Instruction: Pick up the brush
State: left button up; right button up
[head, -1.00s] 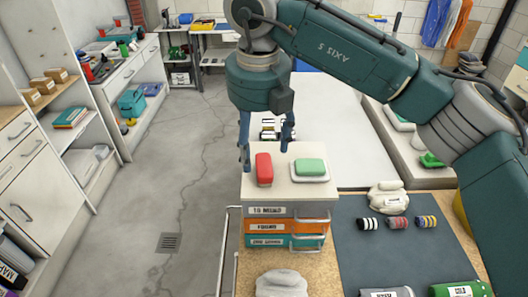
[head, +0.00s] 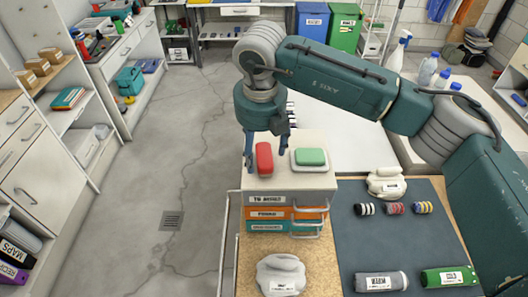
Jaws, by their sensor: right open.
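My right gripper (head: 265,157) is open, with its fingers pointing down over the top of a small drawer unit (head: 290,181). One finger is just left of a red block-shaped object (head: 264,158); the other is behind it, partly hidden. Whether a finger touches the red object cannot be told. A green block-shaped object (head: 311,156) lies on a white tray to the right. Neither object shows bristles, so I cannot tell which one is the brush. My left gripper is not in view.
The drawer unit has labelled drawers and stands on a workbench. A dark mat (head: 385,250) on the bench holds several rolls and two labelled cylinders. White wrapped bundles (head: 281,275) lie near the front and by the mat. The floor at left is open.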

aim_at(261, 155)
jog(key=shift+w+f, duration=0.15)
jog(key=shift+f, duration=0.8)
jog(key=c, duration=1.3)
jog(key=shift+r, duration=0.15)
jog(key=shift+r+b, duration=2.35)
jog(key=shift+r, duration=7.55)
